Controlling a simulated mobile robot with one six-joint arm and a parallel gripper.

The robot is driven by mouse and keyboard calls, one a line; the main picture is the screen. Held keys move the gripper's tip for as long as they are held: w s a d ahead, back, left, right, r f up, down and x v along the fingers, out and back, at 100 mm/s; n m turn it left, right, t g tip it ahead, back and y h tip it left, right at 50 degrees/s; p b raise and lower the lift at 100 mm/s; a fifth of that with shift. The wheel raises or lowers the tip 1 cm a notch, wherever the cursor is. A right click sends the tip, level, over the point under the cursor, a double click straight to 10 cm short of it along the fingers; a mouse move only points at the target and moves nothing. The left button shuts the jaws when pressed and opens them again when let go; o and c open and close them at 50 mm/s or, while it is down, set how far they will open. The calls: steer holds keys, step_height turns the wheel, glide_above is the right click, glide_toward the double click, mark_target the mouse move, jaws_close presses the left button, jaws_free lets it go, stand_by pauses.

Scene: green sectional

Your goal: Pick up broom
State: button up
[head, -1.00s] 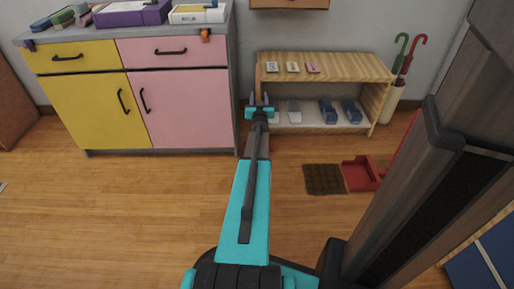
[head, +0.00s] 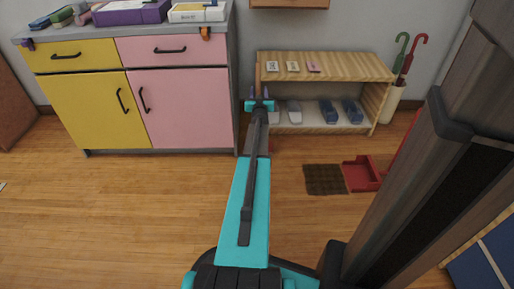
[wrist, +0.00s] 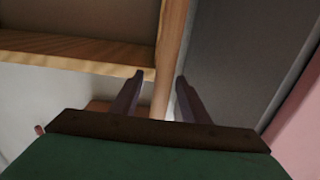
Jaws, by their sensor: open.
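The broom shows as a thin wooden handle (head: 258,72), upright in the narrow space between the cabinet and the shelf. Its lower part is hidden behind my arm in the head view. My gripper (head: 260,98) is open in front of the handle. In the wrist view the handle (wrist: 171,50) rises between the two purple fingers of my gripper (wrist: 158,80), nearer the right finger. I cannot tell whether either finger touches it.
The yellow and pink cabinet (head: 180,108) stands close on the left and the wooden shelf (head: 340,68) close on the right. A brown mat (head: 324,179) and a red dustpan (head: 361,174) lie on the floor at right. The floor in front of the cabinet is clear.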

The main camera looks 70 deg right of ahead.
steer(key=shift+b+x, duration=0.7)
steer(key=shift+x, duration=1.2)
steer(key=shift+a, duration=0.1)
steer(key=shift+r, duration=0.15)
jaws_close()
